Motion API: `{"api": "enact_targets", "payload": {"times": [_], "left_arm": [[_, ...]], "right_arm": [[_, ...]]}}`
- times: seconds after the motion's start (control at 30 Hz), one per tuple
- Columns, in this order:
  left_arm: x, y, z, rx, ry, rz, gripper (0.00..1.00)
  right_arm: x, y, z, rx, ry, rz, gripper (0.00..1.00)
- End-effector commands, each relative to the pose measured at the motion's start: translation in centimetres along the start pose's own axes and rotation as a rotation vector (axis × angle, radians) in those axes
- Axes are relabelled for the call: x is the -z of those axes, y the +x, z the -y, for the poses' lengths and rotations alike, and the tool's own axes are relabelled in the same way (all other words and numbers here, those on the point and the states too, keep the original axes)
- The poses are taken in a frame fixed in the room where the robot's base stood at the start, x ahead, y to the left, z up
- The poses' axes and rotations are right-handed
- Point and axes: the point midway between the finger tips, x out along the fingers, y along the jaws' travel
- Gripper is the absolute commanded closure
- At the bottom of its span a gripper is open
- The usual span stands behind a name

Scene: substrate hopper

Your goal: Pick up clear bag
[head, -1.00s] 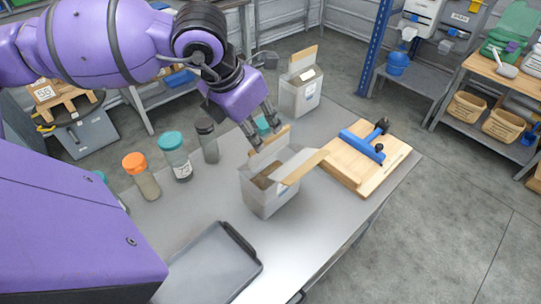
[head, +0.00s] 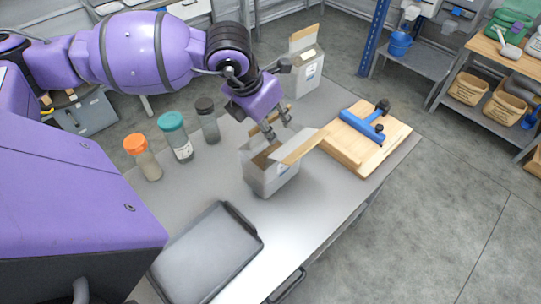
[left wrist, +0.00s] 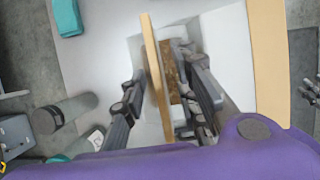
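An open grey-white box (head: 271,180) with raised cardboard flaps stands on the table in the head view. Brown contents (left wrist: 173,72) show inside it in the left wrist view; I cannot make out a clear bag's outline. My left gripper (head: 281,131) is over the back of the box, pointing down, with its fingers apart. In the left wrist view the left gripper (left wrist: 165,103) has one flap (left wrist: 155,70) between its fingers, and the right-hand finger is over the opening. Nothing is clearly gripped. My right gripper is not in view.
A second open box (head: 308,72) stands behind. A wooden board (head: 362,150) with a blue tool (head: 362,124) lies at right. Jars with orange (head: 147,165), teal (head: 177,145) and dark (head: 207,125) lids stand at left. A grey tray (head: 205,255) lies in front.

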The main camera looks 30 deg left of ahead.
Motion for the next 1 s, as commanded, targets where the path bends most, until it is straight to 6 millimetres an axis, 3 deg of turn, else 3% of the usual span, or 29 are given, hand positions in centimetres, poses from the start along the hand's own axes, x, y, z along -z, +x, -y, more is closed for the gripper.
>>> {"api": "enact_targets", "payload": {"times": [0.87,1.0], "left_arm": [[0.21,0.43,0.01,0.0,0.0,0.0,0.72],[0.21,0.43,0.01,0.0,0.0,0.0,0.9]], "right_arm": [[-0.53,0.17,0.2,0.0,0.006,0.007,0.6],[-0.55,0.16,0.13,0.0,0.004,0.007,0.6]]}}
